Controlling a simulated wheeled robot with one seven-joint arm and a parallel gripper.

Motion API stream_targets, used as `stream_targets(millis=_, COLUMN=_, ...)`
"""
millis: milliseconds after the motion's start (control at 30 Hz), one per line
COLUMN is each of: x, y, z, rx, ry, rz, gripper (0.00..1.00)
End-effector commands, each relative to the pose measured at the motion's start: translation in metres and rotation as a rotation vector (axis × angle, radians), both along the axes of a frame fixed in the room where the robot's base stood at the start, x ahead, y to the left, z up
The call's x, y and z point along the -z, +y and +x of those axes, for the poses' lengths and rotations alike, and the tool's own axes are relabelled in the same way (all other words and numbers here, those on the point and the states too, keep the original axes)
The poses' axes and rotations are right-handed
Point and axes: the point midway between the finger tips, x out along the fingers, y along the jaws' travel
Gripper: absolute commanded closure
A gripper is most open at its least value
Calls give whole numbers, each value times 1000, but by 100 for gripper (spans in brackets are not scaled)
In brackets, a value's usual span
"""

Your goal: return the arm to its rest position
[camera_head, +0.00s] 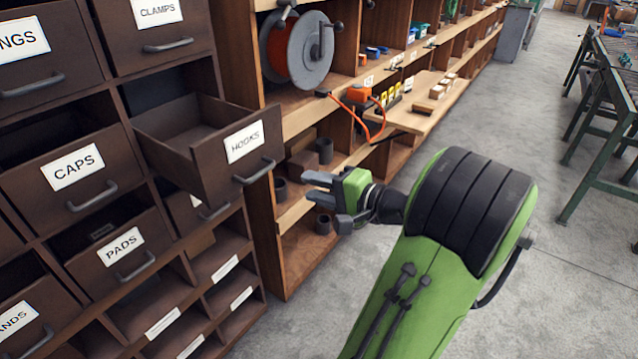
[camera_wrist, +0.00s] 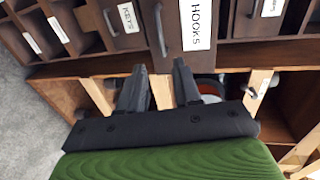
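My green arm (camera_head: 425,275) reaches up from the bottom of the head view, and my gripper (camera_head: 312,188) points left at its end. Its two grey fingers stand apart with nothing between them. The wrist view shows the same gripper (camera_wrist: 160,82) open and empty, with its dark fingers pointing at the cabinet front. The drawer labelled HOOKS (camera_head: 222,170) is pulled out, and its handle (camera_head: 256,172) is a short way left of the fingertips. In the wrist view the HOOKS drawer front (camera_wrist: 178,35) is beyond the fingers, and they appear apart from it.
The brown drawer cabinet (camera_head: 90,225) stands on the left. Wooden shelving (camera_head: 285,245) with a cable reel (camera_head: 302,50) and small parts runs behind my gripper. A pull-out board (camera_head: 420,118) juts out from it. A green-legged workbench (camera_head: 590,130) is at right, with clear floor (camera_head: 490,100) between.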

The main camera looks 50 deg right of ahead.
Motion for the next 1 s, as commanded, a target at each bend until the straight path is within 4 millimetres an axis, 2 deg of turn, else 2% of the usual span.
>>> stream_targets(millis=100, x=-1, y=0, z=-5, rx=0, ry=-1, rz=0, gripper=67)
stream_targets(millis=667, x=-1, y=0, z=-5, rx=-2, ry=1, rz=-1, gripper=67)
stream_targets(millis=733, x=0, y=7, z=1, rx=-23, ry=19, rz=-14, gripper=67)
stream_targets(millis=767, x=1, y=14, z=6, rx=-46, ry=39, rz=-29, gripper=67)
stream_targets(millis=867, x=9, y=55, z=31, rx=-179, ry=165, rz=-125, gripper=67)
stream_targets(millis=933, x=17, y=95, z=45, rx=-304, ry=278, rz=-233, gripper=67)
stream_targets(millis=1000, x=24, y=133, z=50, rx=-422, ry=385, rz=-355, gripper=67)
